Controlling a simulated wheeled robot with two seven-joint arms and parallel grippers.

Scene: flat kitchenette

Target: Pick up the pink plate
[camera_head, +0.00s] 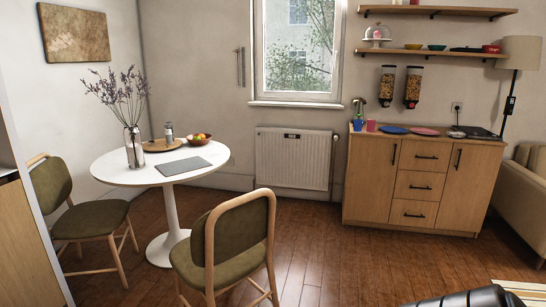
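The pink plate (426,132) lies flat on top of the wooden cabinet (418,186) against the back wall, across the room from me. It is small in the view. A blue plate (393,130) lies just left of it. A dark flat item (474,133) lies to its right. Neither of my grippers shows in the head view, and nothing touches the pink plate.
A pink cup (371,125) and a blue cup (357,125) stand left of the plates. Wooden floor (330,260) lies open before the cabinet. A chair (228,242) and round table (115,172) stand left; an armchair (525,195) is right.

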